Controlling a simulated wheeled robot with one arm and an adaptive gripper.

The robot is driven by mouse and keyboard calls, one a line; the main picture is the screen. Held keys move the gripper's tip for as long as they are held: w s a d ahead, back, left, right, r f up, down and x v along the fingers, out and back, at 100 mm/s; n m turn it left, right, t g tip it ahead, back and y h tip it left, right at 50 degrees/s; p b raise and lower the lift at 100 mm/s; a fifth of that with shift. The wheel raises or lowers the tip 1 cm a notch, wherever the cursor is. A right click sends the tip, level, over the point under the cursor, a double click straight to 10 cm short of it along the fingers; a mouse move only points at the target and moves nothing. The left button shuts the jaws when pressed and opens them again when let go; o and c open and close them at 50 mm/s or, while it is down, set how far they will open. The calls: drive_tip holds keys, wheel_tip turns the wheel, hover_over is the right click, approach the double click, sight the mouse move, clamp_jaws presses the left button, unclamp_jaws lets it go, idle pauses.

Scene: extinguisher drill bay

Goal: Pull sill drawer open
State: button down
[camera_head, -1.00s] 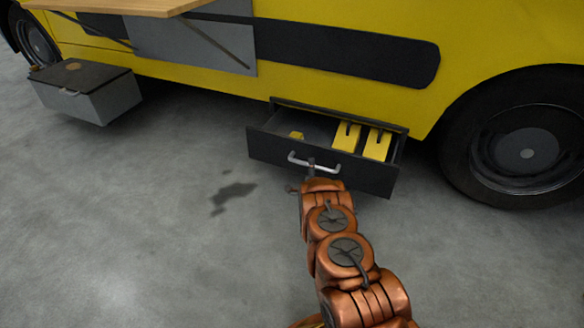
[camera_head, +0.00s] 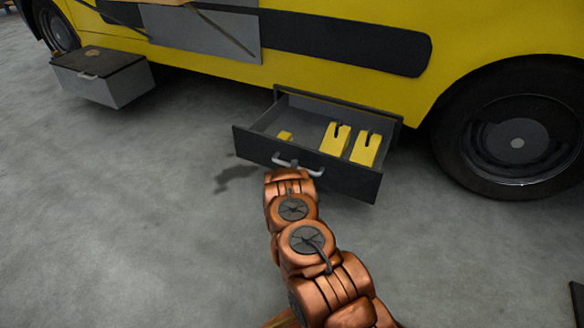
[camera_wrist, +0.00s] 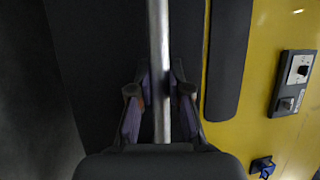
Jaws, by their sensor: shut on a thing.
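The sill drawer (camera_head: 345,183) is a dark grey box that stands well out from under the yellow vehicle. Its inside shows, with two yellow slotted blocks (camera_head: 351,143) at the right and a small yellow piece (camera_head: 285,136) at the left. A silver bar handle (camera_head: 316,173) is on its front face. My gripper is at the handle; in the head view my own wrist hides its fingers. In the wrist view the fingers of my gripper (camera_wrist: 160,95) are on either side of the silver bar (camera_wrist: 160,40), shut on it.
The yellow vehicle (camera_head: 345,17) rises behind the drawer, with a wheel (camera_head: 515,140) to the right. A grey box (camera_head: 105,80) is at the left. A panel with a black knob (camera_wrist: 295,80) and a blue item (camera_wrist: 262,166) show in the wrist view.

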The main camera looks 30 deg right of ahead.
drive_tip(key=c, duration=1.1)
unclamp_jaws()
drive_tip(key=v, duration=0.7)
drive_tip(key=shift+s, duration=0.15)
drive_tip(key=shift+a, duration=0.15)
